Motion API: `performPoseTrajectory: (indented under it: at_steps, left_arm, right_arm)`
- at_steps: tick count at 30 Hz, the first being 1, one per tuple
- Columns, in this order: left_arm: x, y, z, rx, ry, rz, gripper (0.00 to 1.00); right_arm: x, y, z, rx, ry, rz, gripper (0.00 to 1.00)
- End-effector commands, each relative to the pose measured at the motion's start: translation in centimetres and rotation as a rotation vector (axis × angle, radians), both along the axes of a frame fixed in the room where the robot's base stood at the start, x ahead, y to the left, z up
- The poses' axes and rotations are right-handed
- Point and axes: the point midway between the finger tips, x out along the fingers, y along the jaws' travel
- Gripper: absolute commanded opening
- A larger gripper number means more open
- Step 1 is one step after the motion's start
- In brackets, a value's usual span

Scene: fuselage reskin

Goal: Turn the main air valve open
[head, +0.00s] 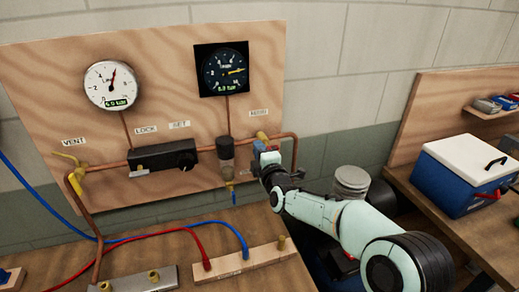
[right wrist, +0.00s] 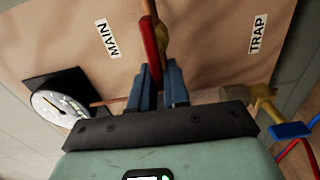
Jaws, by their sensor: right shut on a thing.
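The main air valve has a red lever (right wrist: 150,42), seen in the right wrist view beside the MAIN label (right wrist: 108,38). In the head view its brass body (head: 262,136) sits on the copper pipe at the board's right side, partly hidden by my gripper. My right gripper (head: 262,150) reaches it from the right. In the right wrist view the blue fingers (right wrist: 158,80) are shut on the lever, one on each side. The lever's hold between the fingertips is partly hidden. My left gripper is not in view.
A white-faced gauge (head: 113,85) and a black gauge (head: 222,70) hang on the board. A black regulator (head: 163,157) and a filter bowl (head: 226,150) sit left of the valve. A brass valve (right wrist: 262,102) is near the TRAP label. Red and blue hoses cross the bench.

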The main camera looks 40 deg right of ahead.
Motion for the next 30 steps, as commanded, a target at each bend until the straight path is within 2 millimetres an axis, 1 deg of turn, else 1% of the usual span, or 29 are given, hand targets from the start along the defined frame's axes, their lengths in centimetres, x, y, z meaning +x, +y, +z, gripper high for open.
performPoseTrajectory:
  at_steps: [6, 19, 20, 21, 22, 30]
  left_arm:
    - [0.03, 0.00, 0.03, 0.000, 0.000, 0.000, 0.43]
    - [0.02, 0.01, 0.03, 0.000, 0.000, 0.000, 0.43]
    - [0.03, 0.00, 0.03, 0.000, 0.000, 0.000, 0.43]
    - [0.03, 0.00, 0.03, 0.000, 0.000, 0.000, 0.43]
    - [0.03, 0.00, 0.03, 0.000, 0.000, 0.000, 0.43]
    - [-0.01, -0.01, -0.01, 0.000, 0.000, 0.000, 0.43]
  right_arm:
    - [-0.01, -0.02, -0.17, -0.041, 0.014, 0.000, 0.00]
    - [-0.02, -0.05, -0.19, -0.046, 0.016, -0.001, 0.00]
    - [-0.02, -0.05, -0.19, -0.046, 0.016, -0.001, 0.22]
    - [-0.02, -0.05, -0.19, -0.046, 0.016, -0.001, 0.35]
    - [-0.02, -0.05, -0.19, -0.046, 0.016, -0.001, 0.36]
    - [-0.08, 0.00, -0.16, -0.047, 0.015, 0.000, 0.36]
